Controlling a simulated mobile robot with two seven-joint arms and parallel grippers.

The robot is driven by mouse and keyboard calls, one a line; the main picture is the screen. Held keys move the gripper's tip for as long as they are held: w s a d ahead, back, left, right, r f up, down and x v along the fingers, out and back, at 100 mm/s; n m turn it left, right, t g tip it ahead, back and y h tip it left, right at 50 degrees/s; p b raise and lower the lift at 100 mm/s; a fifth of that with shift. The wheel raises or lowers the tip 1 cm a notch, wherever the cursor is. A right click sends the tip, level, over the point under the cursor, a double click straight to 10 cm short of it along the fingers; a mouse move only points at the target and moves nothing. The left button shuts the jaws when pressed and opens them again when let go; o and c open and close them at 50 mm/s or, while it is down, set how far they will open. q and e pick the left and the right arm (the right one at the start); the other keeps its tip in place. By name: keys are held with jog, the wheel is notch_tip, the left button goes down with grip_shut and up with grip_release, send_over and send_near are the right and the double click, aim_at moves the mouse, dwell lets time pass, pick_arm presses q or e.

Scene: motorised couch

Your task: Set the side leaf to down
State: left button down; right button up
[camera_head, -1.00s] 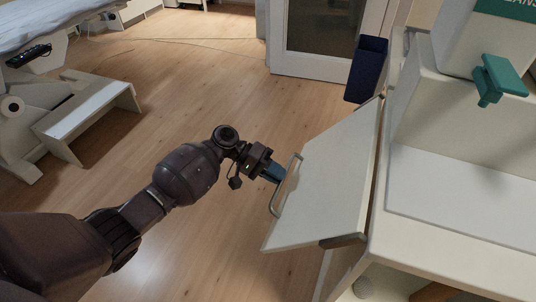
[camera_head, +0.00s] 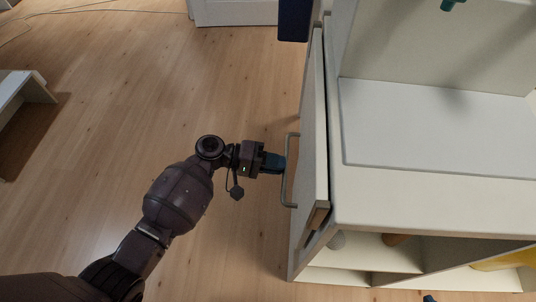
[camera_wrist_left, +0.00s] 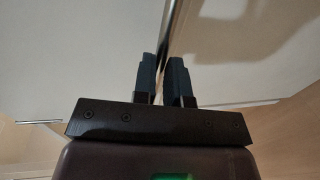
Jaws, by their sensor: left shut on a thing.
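The side leaf (camera_head: 313,130) is a pale panel on the left side of the white cabinet-like unit (camera_head: 400,205). In the head view it hangs steeply, seen almost edge-on. A grey bar handle (camera_head: 285,193) stands out from its outer face. My left gripper (camera_head: 282,163) is at the handle's middle, shut on it, with its dark blue fingers around the bar. In the left wrist view the two fingers (camera_wrist_left: 164,80) stand close together in front of pale surfaces.
A dark blue bin (camera_head: 294,20) hangs at the unit's far left corner. Open shelves (camera_head: 350,258) lie under the top, with a yellow thing (camera_head: 508,259) at the right. A white step (camera_head: 22,88) stands far left. The wooden floor between is clear.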

pick_arm(q)
jog(key=shift+s+d+f, duration=0.15)
jog(key=shift+s+f, duration=0.05)
jog(key=shift+f, duration=0.3)
jog(key=shift+s+d+f, duration=0.1)
jog(key=shift+s+f, duration=0.1)
jog(key=shift+f, duration=0.25)
pick_arm(e)
jog(key=shift+f, duration=0.25)
pick_arm(q)
jog(key=c, duration=1.5)
grip_release()
jog(key=o, duration=0.3)
jog(key=shift+w+d, duration=0.1)
jog(key=shift+d, duration=0.1)
jog(key=shift+o, duration=0.2)
jog(key=shift+w+r, duration=0.1)
jog(key=shift+r, duration=0.05)
pick_arm(e)
jog(key=shift+d, duration=0.15)
pick_arm(q)
jog(key=shift+w+a+r, duration=0.15)
jog(key=shift+r, duration=0.1)
pick_arm(e)
jog(key=shift+w, duration=0.1)
